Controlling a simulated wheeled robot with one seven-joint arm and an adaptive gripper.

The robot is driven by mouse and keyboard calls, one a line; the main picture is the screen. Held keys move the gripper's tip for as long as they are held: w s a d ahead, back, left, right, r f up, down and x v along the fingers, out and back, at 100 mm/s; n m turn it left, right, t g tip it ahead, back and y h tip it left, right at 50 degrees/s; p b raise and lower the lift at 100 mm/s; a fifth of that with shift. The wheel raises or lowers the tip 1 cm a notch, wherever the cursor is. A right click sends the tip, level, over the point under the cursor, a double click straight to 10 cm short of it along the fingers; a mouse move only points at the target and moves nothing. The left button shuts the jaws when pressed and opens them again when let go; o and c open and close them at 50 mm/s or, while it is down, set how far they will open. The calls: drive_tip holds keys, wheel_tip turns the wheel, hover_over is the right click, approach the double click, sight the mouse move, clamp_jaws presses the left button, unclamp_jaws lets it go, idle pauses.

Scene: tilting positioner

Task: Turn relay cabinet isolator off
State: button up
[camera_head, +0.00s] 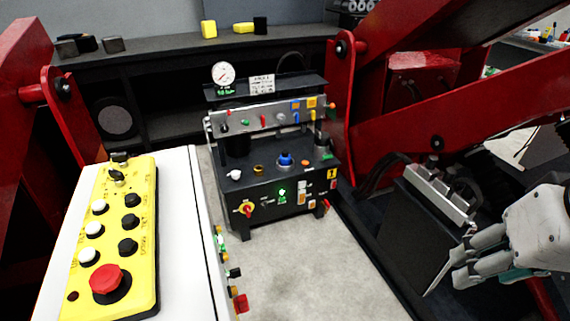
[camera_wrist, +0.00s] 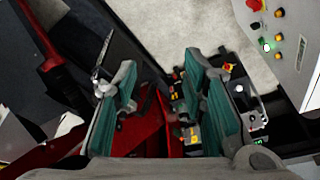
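I cannot tell for certain which part is the relay cabinet isolator. A red-and-yellow rotary switch (camera_head: 245,208) is on the front of the black power unit (camera_head: 262,222), in the middle of the head view. A white cabinet (camera_head: 180,215) stands at left, with small coloured controls on its right side, seen at a steep angle. In the wrist view a pale panel (camera_wrist: 297,62) at top right carries a red knob (camera_wrist: 254,5), a lit green lamp and orange buttons. My gripper (camera_head: 464,262) is open and empty at far right, well apart from these. Its teal-padded fingers (camera_wrist: 160,75) show in the wrist view.
A yellow control box (camera_head: 112,235) with a red mushroom button lies on the white cabinet. Red steel arms (camera_head: 490,95) frame both sides. A black box with a grey metal block (camera_head: 440,195) stands beside my gripper. Pale floor (camera_head: 310,265) between is clear.

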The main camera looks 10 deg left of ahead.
drive_tip(key=w+a+f+m+g+y+b, duration=0.1)
drive_tip(key=w+a+f+g+b, duration=0.25)
drive_tip(key=f, duration=0.25)
drive_tip(key=w+a+f+m+g+y+b, duration=0.1)
drive_tip(key=w+a+f+g+y+b, duration=0.1)
drive_tip(key=w+a+f+b, duration=0.3)
drive_tip(key=m+g+y+b, duration=0.85)
drive_tip(key=y+b, duration=0.35)
drive_tip(key=b, duration=0.3)
approach(245, 303)
drive_tip(key=w+d+f, duration=0.2)
drive_tip(key=d, duration=0.1)
drive_tip(key=shift+m+t, duration=0.4)
drive_tip(key=shift+m, duration=0.05)
drive_tip(key=x, duration=0.4)
drive_tip(key=b+x, duration=0.1)
drive_tip(key=x, duration=0.8)
drive_tip(key=shift+w+a+r+b, duration=0.1)
drive_tip(key=shift+a+b, duration=0.3)
drive_tip(key=shift+a, duration=0.05)
clamp_jaws()
